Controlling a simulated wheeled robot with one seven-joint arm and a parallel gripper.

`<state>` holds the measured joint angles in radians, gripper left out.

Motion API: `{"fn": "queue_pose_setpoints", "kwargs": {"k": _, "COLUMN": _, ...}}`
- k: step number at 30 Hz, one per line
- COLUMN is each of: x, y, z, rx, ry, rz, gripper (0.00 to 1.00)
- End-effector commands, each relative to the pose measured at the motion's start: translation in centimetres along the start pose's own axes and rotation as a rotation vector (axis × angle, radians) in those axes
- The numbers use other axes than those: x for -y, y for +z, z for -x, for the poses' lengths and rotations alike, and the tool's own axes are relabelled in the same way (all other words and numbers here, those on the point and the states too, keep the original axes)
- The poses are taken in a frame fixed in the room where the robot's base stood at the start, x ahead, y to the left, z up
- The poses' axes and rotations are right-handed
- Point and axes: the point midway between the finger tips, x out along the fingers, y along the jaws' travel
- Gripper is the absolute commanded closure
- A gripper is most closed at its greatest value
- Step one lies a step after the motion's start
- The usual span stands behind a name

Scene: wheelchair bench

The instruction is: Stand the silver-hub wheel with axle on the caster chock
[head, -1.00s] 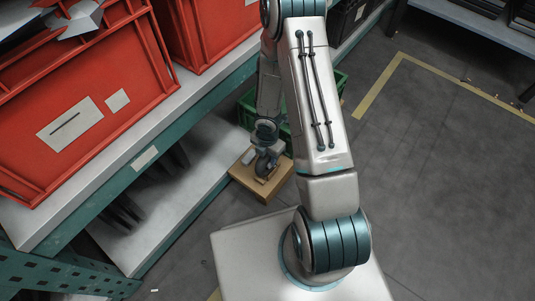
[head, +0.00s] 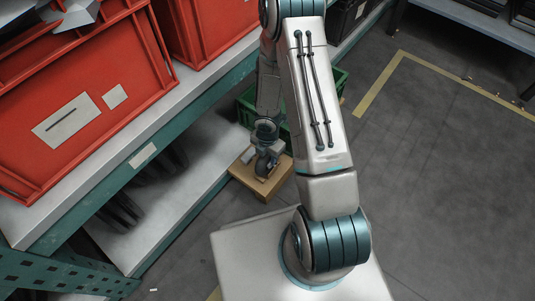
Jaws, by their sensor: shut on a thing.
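The light-brown block that I take for the caster chock (head: 277,187) sits low beside the shelf rack, in the middle of the head view. A small dark wheel with grey metal parts (head: 265,164) is upright at the top of the block, directly under my gripper (head: 266,143). My gripper points down and is shut on this wheel's upper part. The fingertips are small and partly merged with the grey parts. I cannot tell whether the wheel rests on the chock or hangs just above it. The hub colour and axle are not clear.
A green crate (head: 246,112) stands close behind the chock, partly hidden by my arm. Red crates (head: 75,90) fill the upper shelf at left, with a pale lower shelf (head: 185,200) below. Open grey floor (head: 430,180) lies to the right.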

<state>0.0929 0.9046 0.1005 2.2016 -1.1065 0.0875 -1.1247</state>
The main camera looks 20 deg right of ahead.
Motion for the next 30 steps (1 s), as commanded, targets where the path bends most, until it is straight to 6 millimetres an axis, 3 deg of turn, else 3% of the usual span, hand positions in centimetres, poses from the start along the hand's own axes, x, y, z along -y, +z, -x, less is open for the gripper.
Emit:
{"fn": "queue_pose_setpoints", "kwargs": {"k": 23, "x": 0.0, "y": 0.0, "z": -1.0, "rx": 0.0, "ry": 0.0, "rz": 0.0, "gripper": 0.93}}
{"fn": "queue_pose_setpoints", "kwargs": {"k": 24, "x": 0.0, "y": 0.0, "z": -1.0, "rx": 0.0, "ry": 0.0, "rz": 0.0, "gripper": 0.56}}
{"fn": "queue_pose_setpoints", "kwargs": {"k": 26, "x": 0.0, "y": 0.0, "z": -1.0, "rx": 0.0, "ry": 0.0, "rz": 0.0, "gripper": 0.39}}
{"fn": "queue_pose_setpoints", "kwargs": {"k": 30, "x": 0.0, "y": 0.0, "z": -1.0, "rx": 0.0, "ry": 0.0, "rz": 0.0, "gripper": 0.36}}
